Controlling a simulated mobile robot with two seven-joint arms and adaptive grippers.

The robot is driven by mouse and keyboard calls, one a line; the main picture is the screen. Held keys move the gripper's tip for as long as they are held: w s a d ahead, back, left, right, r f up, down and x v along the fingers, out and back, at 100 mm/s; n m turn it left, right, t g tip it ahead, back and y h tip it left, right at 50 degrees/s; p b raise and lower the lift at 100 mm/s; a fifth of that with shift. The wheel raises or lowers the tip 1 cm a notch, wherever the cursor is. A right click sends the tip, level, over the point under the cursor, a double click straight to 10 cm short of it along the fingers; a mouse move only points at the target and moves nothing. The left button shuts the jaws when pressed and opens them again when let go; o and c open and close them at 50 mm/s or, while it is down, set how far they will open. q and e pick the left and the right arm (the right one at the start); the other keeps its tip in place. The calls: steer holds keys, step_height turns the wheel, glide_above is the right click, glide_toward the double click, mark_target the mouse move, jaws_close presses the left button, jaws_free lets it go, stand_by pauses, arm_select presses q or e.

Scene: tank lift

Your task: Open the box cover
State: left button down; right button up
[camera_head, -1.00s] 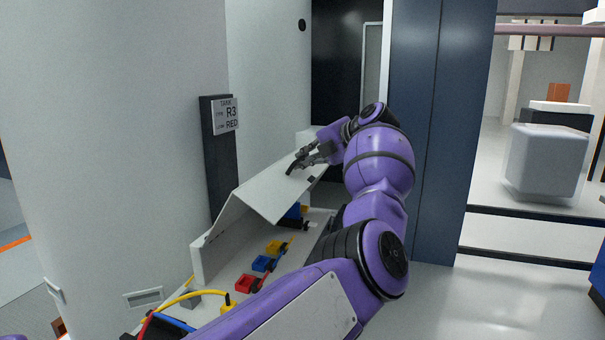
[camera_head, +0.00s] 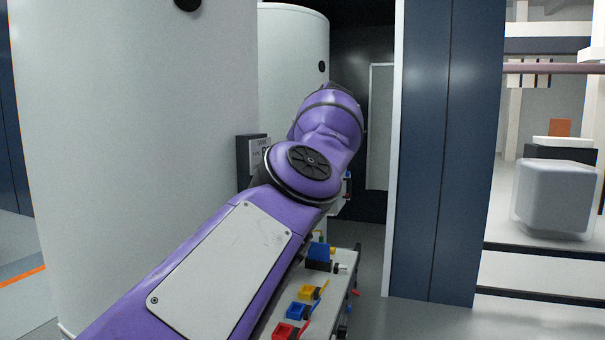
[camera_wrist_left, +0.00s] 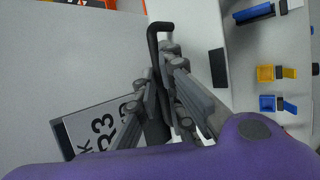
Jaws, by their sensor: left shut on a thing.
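The box cover (camera_wrist_left: 200,35) shows in the left wrist view as a pale panel with a small black rectangle. A black bent handle (camera_wrist_left: 158,30) stands on it. My left gripper (camera_wrist_left: 168,65) is shut on this handle. In the head view my left arm hides the gripper and most or all of the cover. My right gripper is in neither view.
A large white tank (camera_head: 130,150) stands at the left, close to my arm. Its dark sign (camera_head: 249,153) is partly hidden; the wrist view shows its R3 label (camera_wrist_left: 100,130). A dark blue panel (camera_head: 430,150) stands at the right. The floor (camera_head: 410,318) beside the box is clear.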

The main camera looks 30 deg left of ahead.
arm_select(q)
steer(key=shift+s+a, duration=0.15)
steer(key=shift+a, duration=0.45)
steer(key=shift+s+a, duration=0.15)
steer(key=shift+a, duration=0.4)
steer(key=c, duration=1.9)
jaws_free()
steer(key=shift+o, duration=0.2)
steer(key=shift+d+r, duration=0.2)
steer(key=shift+r, duration=0.05)
steer(key=v, duration=1.1)
steer(key=shift+s+r, duration=0.1)
steer(key=shift+s, duration=0.05)
steer(key=shift+d, duration=0.1)
